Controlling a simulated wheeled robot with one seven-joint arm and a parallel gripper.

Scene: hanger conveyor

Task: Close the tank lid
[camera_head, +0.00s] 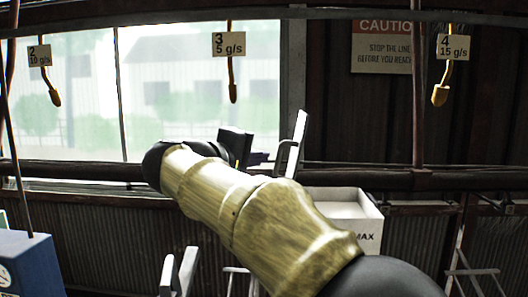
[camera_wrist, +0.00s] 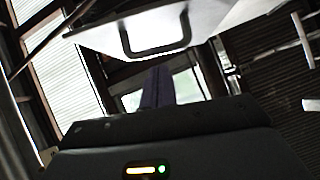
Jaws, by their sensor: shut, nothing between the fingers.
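The tank lid (camera_head: 299,128) is a pale panel standing steeply tilted in the head view, with a dark handle (camera_head: 283,157) on its left face. In the wrist view the lid (camera_wrist: 90,32) spans the top, and its U-shaped handle (camera_wrist: 156,50) hangs toward my fingers. The white tank (camera_head: 368,238), marked "MAX", stands open below and right of the lid, partly hidden by my arm. My gripper (camera_head: 260,158) is left of the handle. Its purple fingers (camera_wrist: 157,86) are shut and empty, just below the handle in the wrist view; contact cannot be told.
Tagged hooks hang overhead: 2 (camera_head: 54,97), 3 (camera_head: 232,93) and 4 (camera_head: 440,95). A dark rail (camera_head: 440,181) runs across behind the tank. A blue box (camera_head: 32,265) stands at lower left. A caution sign (camera_head: 384,46) is on the back wall.

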